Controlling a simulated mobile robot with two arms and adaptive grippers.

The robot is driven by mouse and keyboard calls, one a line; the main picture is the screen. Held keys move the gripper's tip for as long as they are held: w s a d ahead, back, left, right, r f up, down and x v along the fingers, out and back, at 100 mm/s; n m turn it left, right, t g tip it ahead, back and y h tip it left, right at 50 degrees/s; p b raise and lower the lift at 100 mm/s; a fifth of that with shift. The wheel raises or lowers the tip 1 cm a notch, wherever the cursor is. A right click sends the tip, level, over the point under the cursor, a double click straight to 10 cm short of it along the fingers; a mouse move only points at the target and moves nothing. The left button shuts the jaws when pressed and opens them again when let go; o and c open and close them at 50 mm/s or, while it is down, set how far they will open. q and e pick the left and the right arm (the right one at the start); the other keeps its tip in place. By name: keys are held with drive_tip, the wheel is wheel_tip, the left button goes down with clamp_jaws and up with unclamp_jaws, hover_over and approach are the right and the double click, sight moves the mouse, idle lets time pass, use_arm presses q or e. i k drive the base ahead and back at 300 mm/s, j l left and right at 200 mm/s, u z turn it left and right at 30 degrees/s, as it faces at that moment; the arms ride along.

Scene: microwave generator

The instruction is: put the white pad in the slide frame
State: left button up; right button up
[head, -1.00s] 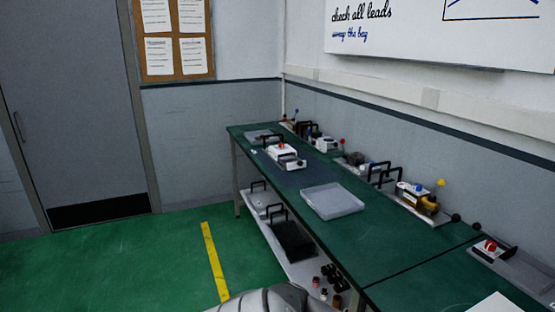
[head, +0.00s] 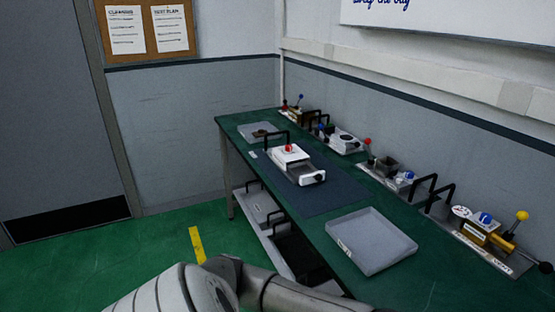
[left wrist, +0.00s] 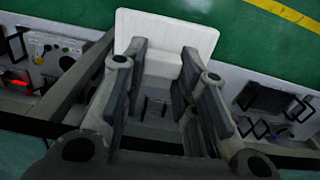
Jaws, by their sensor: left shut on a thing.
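In the left wrist view my left gripper (left wrist: 164,82) is shut on a white pad (left wrist: 167,30), a flat pale slab with rounded corners. The pad reaches past the fingertips on both sides, and its lower part is partly hidden by the fingers. In the head view a grey-white arm of mine crosses the bottom; its gripper and the pad do not show there. A white device with a red knob (head: 291,154) and a grey slide-like part at its front (head: 312,178) sits on a dark mat; I cannot tell whether this is the slide frame. My right gripper is not in view.
The green bench (head: 345,195) runs along the wall. A shallow grey tray (head: 371,242) lies in front of the blue mat (head: 335,193). Several small devices with black handles line the back edge. A lower shelf (head: 268,232) holds trays.

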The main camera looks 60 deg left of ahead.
sight(304, 172)
drive_tip(key=j+u, duration=0.1)
drive_tip(key=j, duration=0.3)
drive_tip(key=i+j, duration=0.15)
drive_tip(key=j, duration=0.25)
drive_tip(key=i+j+u, duration=0.15)
drive_tip(key=j, duration=0.25)
drive_tip(key=j+u, duration=0.1)
drive_tip(key=j, duration=0.3)
drive_tip(key=i+j+u, duration=0.1)
drive_tip(key=j, duration=0.25)
drive_tip(key=i, duration=0.05)
